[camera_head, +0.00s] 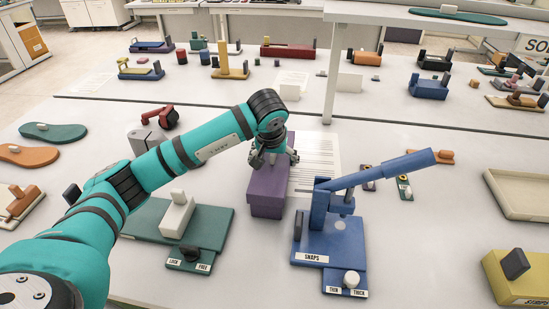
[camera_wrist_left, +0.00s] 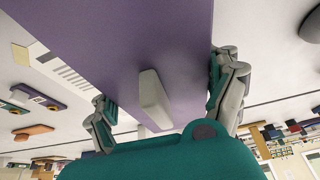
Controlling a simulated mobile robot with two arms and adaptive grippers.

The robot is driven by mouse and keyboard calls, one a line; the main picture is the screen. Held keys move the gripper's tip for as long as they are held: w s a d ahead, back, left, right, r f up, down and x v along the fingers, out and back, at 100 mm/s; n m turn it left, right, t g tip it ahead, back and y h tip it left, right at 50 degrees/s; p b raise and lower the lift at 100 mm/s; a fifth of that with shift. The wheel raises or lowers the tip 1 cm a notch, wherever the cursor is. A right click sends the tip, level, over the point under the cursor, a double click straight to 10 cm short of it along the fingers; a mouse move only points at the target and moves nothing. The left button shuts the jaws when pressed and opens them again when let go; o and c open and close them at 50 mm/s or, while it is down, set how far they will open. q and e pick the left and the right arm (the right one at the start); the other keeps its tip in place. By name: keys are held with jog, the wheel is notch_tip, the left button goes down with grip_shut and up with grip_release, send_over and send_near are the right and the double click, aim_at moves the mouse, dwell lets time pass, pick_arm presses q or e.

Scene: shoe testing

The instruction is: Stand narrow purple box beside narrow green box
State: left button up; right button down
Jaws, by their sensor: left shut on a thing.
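The purple box (camera_head: 266,192) stands at the middle of the near table, between a green base and a blue press. My left gripper (camera_head: 273,158) is shut on the upper part of the purple box, from above. In the left wrist view, the purple box (camera_wrist_left: 125,45) fills the space between the two fingers, and a pale grey knob (camera_wrist_left: 153,98) shows on its face. Whether its bottom touches the table is hard to tell. I cannot pick out a narrow green box for certain. My right gripper is not in view.
The green base (camera_head: 140,222) with a white block (camera_head: 177,215) lies close on the left. The blue press (camera_head: 330,240), marked SNAPS, stands close on the right with its lever raised. A paper sheet (camera_head: 318,150) lies behind. A beige tray (camera_head: 520,205) is at the right.

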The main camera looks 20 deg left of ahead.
pick_arm(q)
jog(key=shift+f, duration=0.1)
jog(key=o, duration=1.2)
jog(key=shift+o, duration=0.2)
